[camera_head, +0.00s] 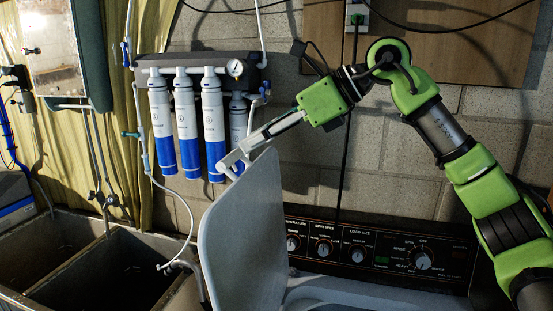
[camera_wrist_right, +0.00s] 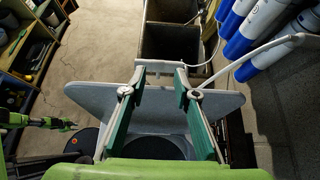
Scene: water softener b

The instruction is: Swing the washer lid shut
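The washer lid (camera_head: 240,238) is a light grey panel, standing raised and nearly upright at the washer's left side. It also shows in the wrist view (camera_wrist_right: 90,97), lying across behind my fingers. My right gripper (camera_head: 234,162) is at the lid's top edge in the head view; whether it touches the lid is unclear. In the wrist view my right gripper (camera_wrist_right: 160,75) has its two green-padded fingers apart with nothing gripped between them. The washer's control panel (camera_head: 375,250) has several dials. My left gripper is not in the head view; a green and black arm part (camera_wrist_right: 55,123) shows in the wrist view.
A dark double sink (camera_head: 110,265) stands left of the washer. White and blue water filters (camera_head: 188,125) hang on the wall behind my right gripper, with a white hose (camera_head: 155,180) below. Shelves (camera_wrist_right: 20,50) stand across the floor in the wrist view.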

